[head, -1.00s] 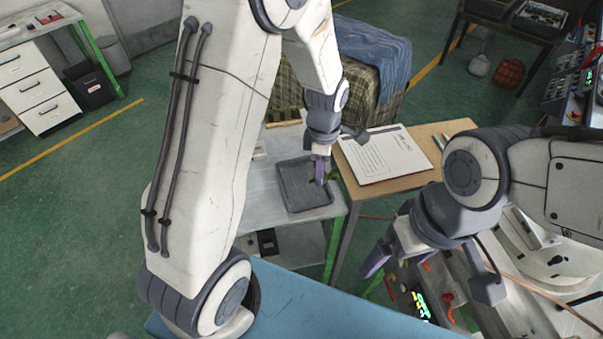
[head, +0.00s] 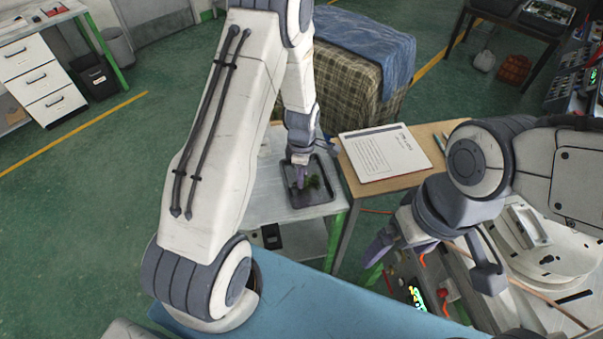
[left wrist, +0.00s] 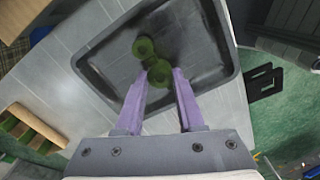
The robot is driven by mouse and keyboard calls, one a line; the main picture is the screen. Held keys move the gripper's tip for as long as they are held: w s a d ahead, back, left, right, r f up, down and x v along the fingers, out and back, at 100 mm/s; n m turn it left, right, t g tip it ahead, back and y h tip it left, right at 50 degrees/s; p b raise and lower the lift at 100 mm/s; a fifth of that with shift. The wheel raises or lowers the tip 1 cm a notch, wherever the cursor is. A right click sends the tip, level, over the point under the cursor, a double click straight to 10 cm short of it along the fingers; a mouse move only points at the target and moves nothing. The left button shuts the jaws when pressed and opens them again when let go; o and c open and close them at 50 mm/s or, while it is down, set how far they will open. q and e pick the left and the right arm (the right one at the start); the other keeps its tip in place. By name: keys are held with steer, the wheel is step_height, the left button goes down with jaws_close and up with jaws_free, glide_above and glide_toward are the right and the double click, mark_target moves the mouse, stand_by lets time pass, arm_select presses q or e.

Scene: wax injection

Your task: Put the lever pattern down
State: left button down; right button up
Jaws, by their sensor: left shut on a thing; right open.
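The lever pattern (left wrist: 147,48) is a dark green piece with round ends. My left gripper (left wrist: 160,74) is shut on it, with the purple fingers on either side of one part in the left wrist view. The pattern is over the dark grey tray (head: 327,205), which also shows in the left wrist view (left wrist: 205,108); I cannot tell if it touches the tray floor. In the head view the pattern (head: 314,184) shows beside my left gripper (head: 300,184). My right gripper (head: 376,262) is open and empty, well to the right of the tray.
The tray stands on a grey table (head: 262,202). A wooden table (head: 402,184) with a printed sheet (head: 385,155) adjoins on the right. A blue surface (head: 310,305) is in front. A cloth-covered block (head: 345,75) stands behind.

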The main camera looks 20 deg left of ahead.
arm_select(q)
steer(key=shift+f, duration=0.2)
steer(key=c, duration=0.5)
jaws_free()
steer(key=shift+r, duration=0.1)
